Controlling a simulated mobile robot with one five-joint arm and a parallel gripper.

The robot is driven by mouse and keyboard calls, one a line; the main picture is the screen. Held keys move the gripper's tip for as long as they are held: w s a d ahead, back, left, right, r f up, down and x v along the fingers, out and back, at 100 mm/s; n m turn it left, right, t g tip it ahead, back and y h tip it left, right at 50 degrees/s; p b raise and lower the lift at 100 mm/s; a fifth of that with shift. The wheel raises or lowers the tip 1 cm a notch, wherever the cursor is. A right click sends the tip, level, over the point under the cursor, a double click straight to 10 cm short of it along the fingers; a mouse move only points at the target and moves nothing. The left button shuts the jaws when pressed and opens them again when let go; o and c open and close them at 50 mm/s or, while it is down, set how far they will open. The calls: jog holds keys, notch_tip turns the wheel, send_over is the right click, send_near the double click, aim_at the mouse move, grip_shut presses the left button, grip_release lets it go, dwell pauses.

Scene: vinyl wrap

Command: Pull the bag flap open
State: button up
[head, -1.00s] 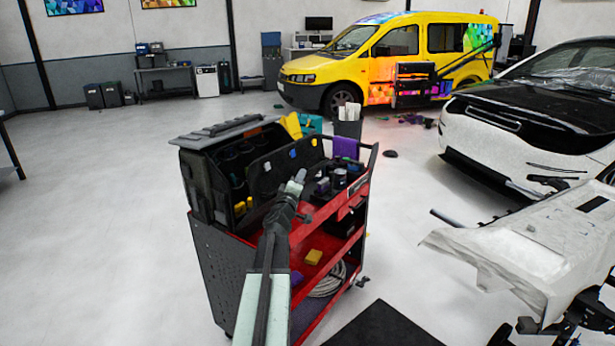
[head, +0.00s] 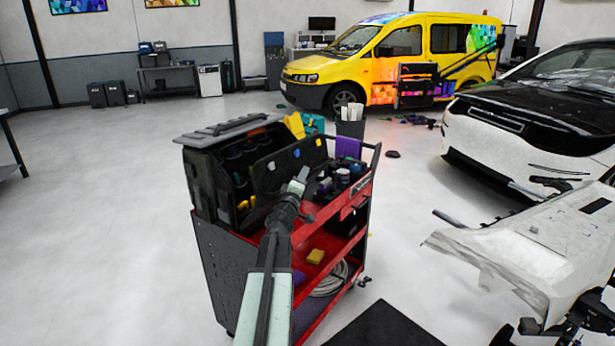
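A black tool bag (head: 208,190) stands on the left part of a red cart, its top lid (head: 228,129) raised. Dark pockets with yellow-handled items show inside it. The bag flap (head: 268,174), a dark panel with blue and yellow clips, stands upright along the bag's right side. My gripper (head: 300,181) is in front of the flap's lower right part, at the end of my arm reaching up from the bottom. Its fingertips are small and seen from behind, so I cannot tell whether they are open or touch the flap.
The red cart (head: 330,232) carries dark bottles (head: 344,176) right of the bag and a yellow block (head: 315,256) on a lower shelf. A white panel (head: 525,255) on a stand is at the right. A black mat (head: 380,326) lies in front. The floor at left is clear.

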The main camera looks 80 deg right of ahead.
jog(key=r+v, duration=0.1)
jog(key=v, duration=0.6)
jog(key=shift+a+f+b, duration=0.35)
jog(key=shift+b, duration=0.05)
jog(key=shift+w, duration=0.65)
jog(key=shift+s+r, duration=0.1)
jog(key=shift+r, duration=0.05)
